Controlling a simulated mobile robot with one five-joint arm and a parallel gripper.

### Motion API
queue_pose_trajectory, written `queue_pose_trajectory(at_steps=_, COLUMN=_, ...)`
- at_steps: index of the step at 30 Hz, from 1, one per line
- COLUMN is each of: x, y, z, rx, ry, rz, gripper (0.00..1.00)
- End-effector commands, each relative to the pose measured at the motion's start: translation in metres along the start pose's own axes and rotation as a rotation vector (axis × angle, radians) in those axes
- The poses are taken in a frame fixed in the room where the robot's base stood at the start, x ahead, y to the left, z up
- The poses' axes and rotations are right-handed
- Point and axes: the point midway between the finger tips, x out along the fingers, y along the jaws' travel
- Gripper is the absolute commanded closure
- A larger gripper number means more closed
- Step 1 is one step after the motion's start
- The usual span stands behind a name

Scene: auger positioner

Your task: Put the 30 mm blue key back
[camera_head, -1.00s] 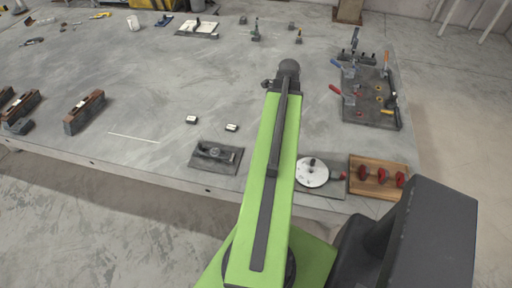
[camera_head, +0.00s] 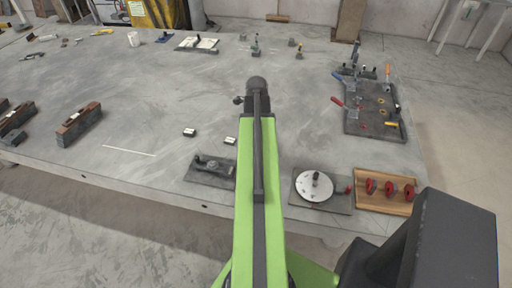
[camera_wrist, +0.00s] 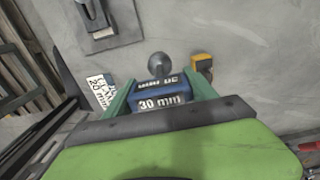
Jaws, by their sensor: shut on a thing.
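A white label with "mm" lettering (camera_wrist: 99,90) lies left of the fingers, partly cut off by my gripper. In the head view my arm hides the gripper and the key.
The tool board (camera_head: 375,122) with several coloured handles lies at the right. A white disc (camera_head: 314,185) and a wooden tray (camera_head: 385,191) with red knobs stand near the front edge. A dark plate (camera_head: 211,169) and two small blocks (camera_head: 190,132) lie left of my arm. The table's middle is largely clear.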

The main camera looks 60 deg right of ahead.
Motion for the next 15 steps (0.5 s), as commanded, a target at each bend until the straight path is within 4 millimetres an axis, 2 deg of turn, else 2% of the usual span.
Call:
queue_pose_trajectory(at_steps=3, x=0.026, y=0.0, z=0.0, rx=0.0, ry=0.0, rz=0.0, gripper=1.0)
queue_pose_trajectory(at_steps=6, x=0.04, y=0.0, z=-0.001, rx=0.0, ry=0.0, rz=0.0, gripper=1.0)
queue_pose_trajectory(at_steps=15, x=0.037, y=0.0, z=-0.001, rx=0.001, ry=0.0, rz=0.0, gripper=1.0)
